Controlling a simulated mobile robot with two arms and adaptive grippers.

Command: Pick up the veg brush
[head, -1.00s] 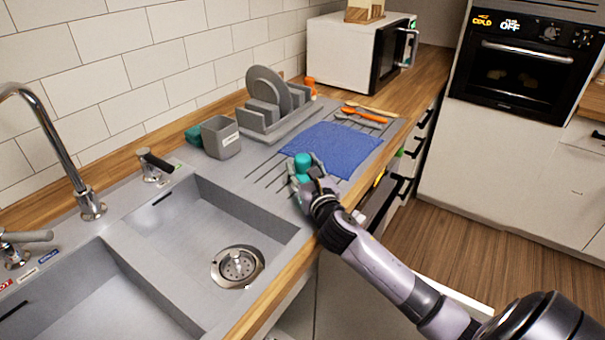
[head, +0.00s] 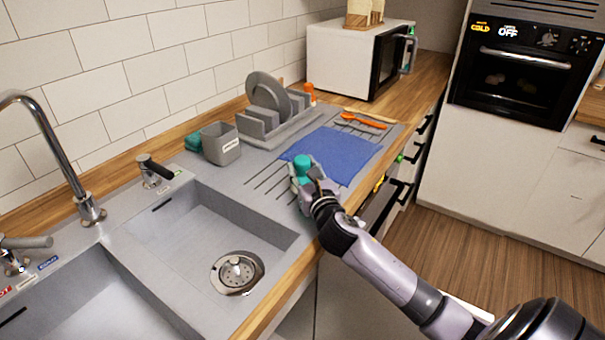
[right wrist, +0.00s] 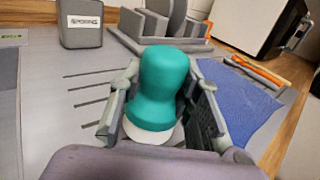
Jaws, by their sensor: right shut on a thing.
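The veg brush is a teal, knob-shaped handle (right wrist: 160,85) with a pale base, seen between my right gripper's fingers in the right wrist view. In the head view its teal top (head: 303,162) shows above the fingers. My right gripper (head: 306,182) is shut on it, over the grey ribbed drainboard beside the blue cloth. The fingers lie on both sides of the handle. The brush's underside is hidden, so I cannot tell whether it touches the drainboard. My left gripper is not in view.
The blue cloth (head: 335,152) lies on the drainboard. A grey dish rack (head: 262,122) with plates and a grey holder (head: 221,144) stand behind. The sink basin (head: 190,235) is to the left. Orange utensils (head: 362,121) and a microwave (head: 350,60) are farther back.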

